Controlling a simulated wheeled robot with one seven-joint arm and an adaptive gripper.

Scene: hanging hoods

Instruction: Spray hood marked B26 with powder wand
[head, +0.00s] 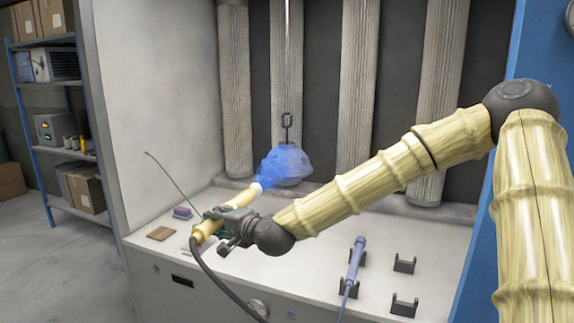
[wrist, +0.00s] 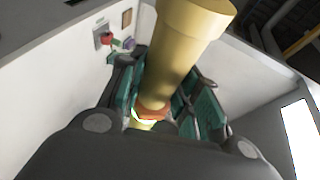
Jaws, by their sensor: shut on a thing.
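My gripper (head: 222,217) is shut on a yellow powder wand in the middle of the booth. The wand (head: 244,196) has a pale tip pointing up and right, and a dark hose trails from its back end. Blue powder (head: 278,165) sprays from the tip. In the wrist view the wand (wrist: 185,55) stands out between the green-padded fingers.
A blue-grey wand (head: 356,258) rests on a black holder, with empty black holders (head: 404,264) to its right. Tall pleated filter columns (head: 357,85) line the back. Shelves stand left.

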